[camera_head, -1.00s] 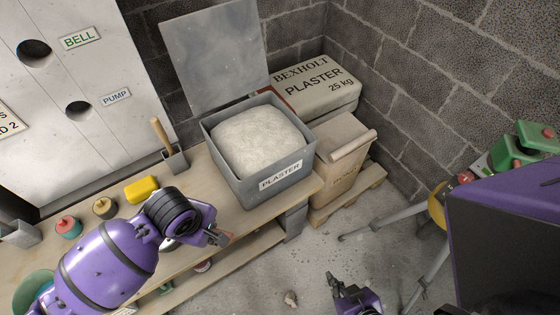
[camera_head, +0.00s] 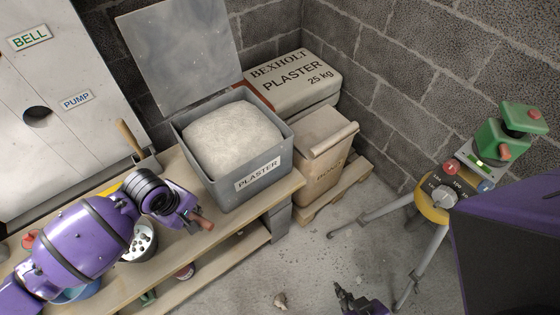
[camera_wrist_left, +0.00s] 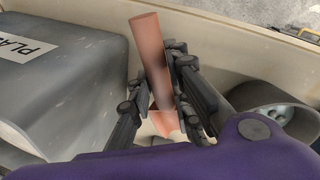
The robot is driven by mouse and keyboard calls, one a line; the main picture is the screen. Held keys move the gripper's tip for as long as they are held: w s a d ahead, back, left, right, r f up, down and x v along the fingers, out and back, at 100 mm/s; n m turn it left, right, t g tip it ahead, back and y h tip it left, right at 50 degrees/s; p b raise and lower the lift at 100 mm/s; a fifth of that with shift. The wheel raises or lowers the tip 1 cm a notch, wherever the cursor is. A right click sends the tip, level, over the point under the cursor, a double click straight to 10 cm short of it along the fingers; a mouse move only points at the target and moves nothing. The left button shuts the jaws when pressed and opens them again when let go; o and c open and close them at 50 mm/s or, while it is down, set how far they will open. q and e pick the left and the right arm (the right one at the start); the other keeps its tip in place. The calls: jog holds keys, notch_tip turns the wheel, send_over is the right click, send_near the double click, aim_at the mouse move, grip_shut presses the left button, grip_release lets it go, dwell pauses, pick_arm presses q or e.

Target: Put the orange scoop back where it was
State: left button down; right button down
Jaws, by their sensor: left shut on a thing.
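My left gripper (camera_head: 190,216) is shut on the orange scoop (camera_head: 203,221), in front of the plaster bin near the bench's front edge. In the left wrist view the scoop's orange handle (camera_wrist_left: 148,50) stands up between the two fingers of my left gripper (camera_wrist_left: 160,85). Lower down, a wider orange part shows between the fingers, and the rest of the scoop is hidden. My right gripper (camera_head: 350,300) is at the bottom edge of the head view, over the floor and away from the bench. Its jaws are too small and cut off to read.
The open plaster bin (camera_head: 240,190), full of white powder, stands on the bench (camera_head: 285,188). A wooden-handled tool (camera_head: 130,138) stands in a grey holder behind my left arm. A bowl with holes (camera_head: 142,243) sits close to that arm. A tripod (camera_head: 380,217) stands right.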

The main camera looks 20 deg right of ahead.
pick_arm(q)
jog(key=w+f, duration=0.2)
jog(key=f, duration=0.1)
jog(key=shift+w+d+f+b, duration=0.1)
jog(key=shift+w+d+b, duration=0.1)
jog(key=shift+w+b, duration=0.1)
jog(key=x, duration=0.3)
jog(key=shift+s+a+f+b, duration=0.1)
jog(key=shift+a+f+b, duration=0.15)
jog(key=shift+b, duration=0.05)
jog(key=c, duration=1.6)
grip_release()
jog(key=shift+f, duration=0.1)
